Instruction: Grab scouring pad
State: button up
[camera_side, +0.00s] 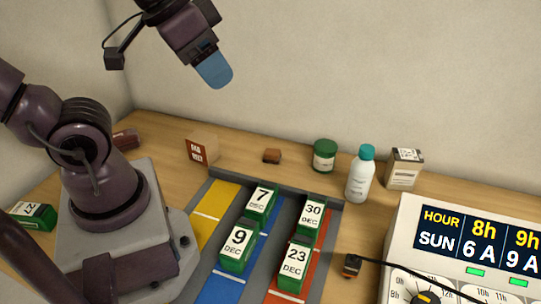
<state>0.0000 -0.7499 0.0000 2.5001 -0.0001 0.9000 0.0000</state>
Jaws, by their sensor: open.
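My gripper (214,72) hangs high at the top of the view, above the back of the table. Its blue fingers point down and overlap from this side, with nothing seen between them. A small brown block (272,156) lies on the table behind the lanes, well below and to the right of my gripper. It may be the scouring pad, but it is too small to be sure. A dark red-brown item (126,138) lies at the back left, partly hidden by my arm; I cannot tell what it is.
A box (202,150), green jar (324,155), white bottle (360,176) and carton (404,168) stand along the back. A panel (480,245) fills the right; a cable crosses to a small dark item (352,265).

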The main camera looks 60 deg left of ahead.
jog(key=o, duration=0.3)
jog(key=n+t+h, duration=0.5)
jog(key=n+h, duration=0.3)
jog(key=n, duration=2)
send_over(277, 152)
jog(key=s+a, duration=0.3)
notch_tip(277, 152, down, 26)
jog(key=f, duration=0.6)
jog(key=shift+s+d+f, duration=0.15)
jog(key=shift+d+f, duration=0.05)
jog(key=shift+f, duration=0.15)
jog(key=shift+x, duration=2.55)
